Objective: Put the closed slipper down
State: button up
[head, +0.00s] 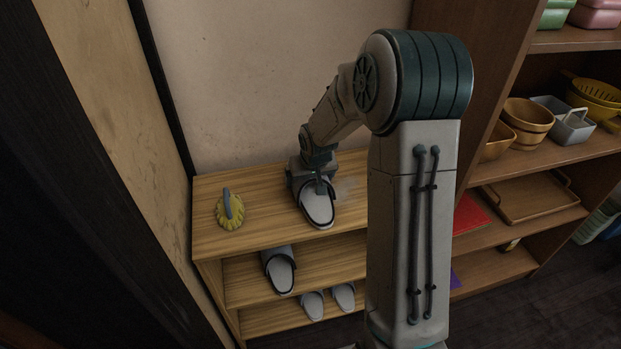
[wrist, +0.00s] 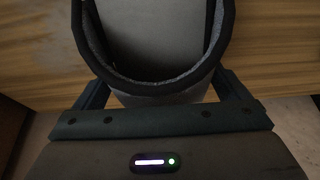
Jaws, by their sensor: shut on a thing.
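A grey-white slipper with a dark rim (head: 317,206) is at the top board of the wooden shelf (head: 262,242), toe toward the front edge. My gripper (head: 311,181) is shut on its back end. In the wrist view the slipper's heel opening (wrist: 155,45) fills the upper middle, with my gripper (wrist: 160,95) around it. I cannot tell whether the sole touches the board. Another slipper of the same kind (head: 279,270) is on the middle board, and a pale pair (head: 328,301) is on the lower board.
A brown shelf unit (head: 530,152) with bowls, a basket and trays stands at the right. The wall is close behind. The board between brush and slipper is bare.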

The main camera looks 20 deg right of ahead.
jog(key=o, duration=0.7)
jog(key=shift+f, duration=0.1)
jog(key=shift+o, duration=0.2)
